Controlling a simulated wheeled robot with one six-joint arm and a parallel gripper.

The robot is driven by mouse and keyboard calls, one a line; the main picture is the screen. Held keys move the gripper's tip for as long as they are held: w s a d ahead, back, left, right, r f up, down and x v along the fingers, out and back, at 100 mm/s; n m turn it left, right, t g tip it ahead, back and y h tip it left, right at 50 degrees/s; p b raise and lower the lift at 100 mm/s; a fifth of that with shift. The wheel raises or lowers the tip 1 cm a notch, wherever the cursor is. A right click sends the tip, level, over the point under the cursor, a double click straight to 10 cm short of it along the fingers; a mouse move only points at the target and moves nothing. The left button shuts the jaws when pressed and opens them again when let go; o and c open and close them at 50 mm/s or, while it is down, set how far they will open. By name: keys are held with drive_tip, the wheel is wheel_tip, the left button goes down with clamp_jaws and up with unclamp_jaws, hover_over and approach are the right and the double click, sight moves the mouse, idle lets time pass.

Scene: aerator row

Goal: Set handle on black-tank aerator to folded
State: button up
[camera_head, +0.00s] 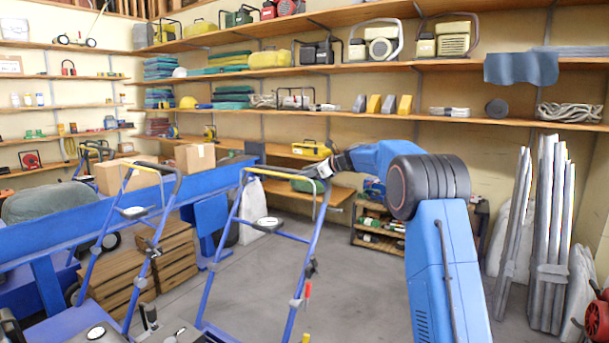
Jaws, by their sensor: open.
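The nearer handle (226,232) rises from dark parts (190,337) at the bottom edge; I cannot tell whether these are a black tank. The other handle (102,231) stands to its left. My gripper (322,172) is at the upper right corner of the nearer handle, by the end of its top bar (277,174). It is open. The fingertips are small and dark, and I cannot tell whether they touch the bar. Most of both aerator bodies is below the frame.
A long blue beam (45,243) runs behind the handles at left, with wooden crates (175,250) near it. Shelves (440,120) line the walls. Wrapped poles (551,235) and a red machine (597,320) are at right. Grey floor (365,300) between is clear.

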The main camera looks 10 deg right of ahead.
drive_tip(key=shift+c, duration=0.4)
clamp_jaws()
drive_tip(key=shift+s+a, duration=0.1)
